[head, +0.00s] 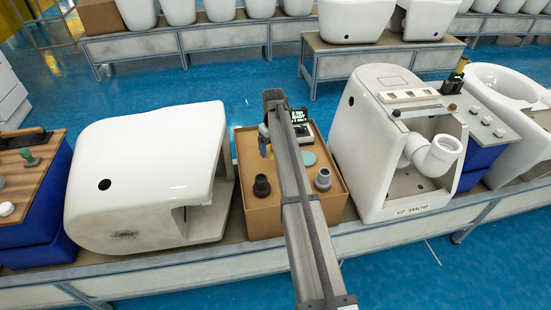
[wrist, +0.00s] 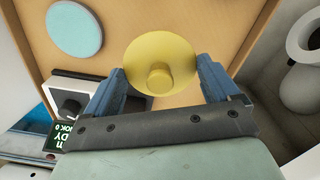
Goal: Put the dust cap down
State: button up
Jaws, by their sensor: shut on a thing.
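The dust cap, a round yellow disc with a central knob (wrist: 160,68), sits between the two blue fingers of my gripper (wrist: 161,84) in the wrist view. The fingers are shut on its edges. The link hides much of the gripper. I cannot tell the gap between cap and surface.
The stand top holds a dark fitting (head: 261,186), a grey fitting (head: 323,179), a teal disc (head: 308,158) and a device with a lit display (head: 300,117). White toilet bodies stand left (head: 145,180) and right (head: 385,185).

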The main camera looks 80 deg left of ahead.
aim_at(274, 165)
jog(key=shift+f, duration=3.05)
jog(key=shift+f, duration=0.1)
jog(key=o, duration=0.8)
jog(key=shift+c, duration=0.2)
notch_tip(274, 165, up, 12)
jog(key=shift+r, duration=0.15)
